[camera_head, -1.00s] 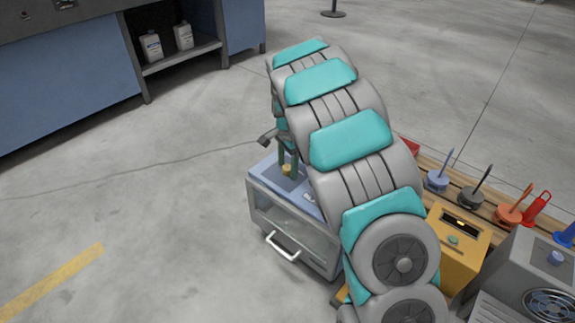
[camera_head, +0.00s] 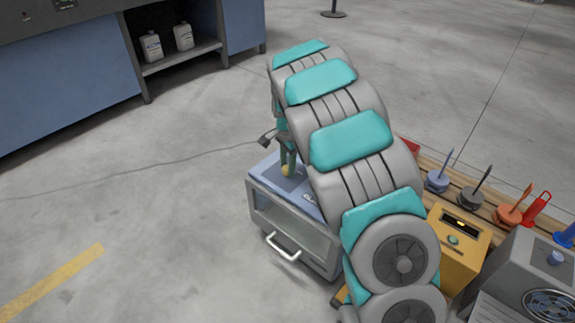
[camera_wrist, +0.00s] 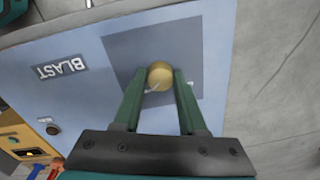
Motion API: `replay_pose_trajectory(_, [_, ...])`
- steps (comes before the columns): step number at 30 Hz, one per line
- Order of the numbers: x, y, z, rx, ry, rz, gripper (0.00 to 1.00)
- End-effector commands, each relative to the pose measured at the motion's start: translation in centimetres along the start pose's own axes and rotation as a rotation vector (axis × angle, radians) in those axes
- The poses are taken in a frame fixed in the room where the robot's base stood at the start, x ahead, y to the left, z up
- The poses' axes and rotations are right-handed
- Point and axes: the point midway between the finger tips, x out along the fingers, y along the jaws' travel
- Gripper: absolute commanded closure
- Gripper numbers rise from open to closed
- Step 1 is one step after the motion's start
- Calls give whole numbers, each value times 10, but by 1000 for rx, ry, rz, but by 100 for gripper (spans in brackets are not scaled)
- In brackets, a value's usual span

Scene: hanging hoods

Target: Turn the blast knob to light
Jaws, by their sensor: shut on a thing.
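The blast knob (camera_wrist: 160,76) is a round brass-yellow knob with a pale pointer line. It sits on a dark square panel on the light blue top of the blast cabinet (camera_wrist: 75,110), beside a label reading BLAST (camera_wrist: 60,68). My gripper (camera_wrist: 160,82) has its two green fingers on either side of the knob, shut on it. In the head view the knob (camera_head: 286,171) shows at my fingertips, on top of the cabinet (camera_head: 262,208), which has a clear front and a white handle. My arm hides the cabinet's right part. The light position's marking cannot be made out.
To the right, a yellow box (camera_head: 458,262) and a grey unit with a fan (camera_head: 525,275) stand close to my arm. Several coloured tools stand on a wooden rack (camera_head: 440,163) behind them. The floor at left is clear.

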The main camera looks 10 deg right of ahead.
Motion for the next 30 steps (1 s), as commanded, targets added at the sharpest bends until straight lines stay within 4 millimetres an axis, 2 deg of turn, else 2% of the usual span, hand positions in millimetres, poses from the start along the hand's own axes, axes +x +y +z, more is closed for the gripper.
replay_pose_trajectory(11, [-1,0,0,-156,-8,0,100])
replay_pose_trajectory(30, [-1,-1,-1,-749,-39,-3,100])
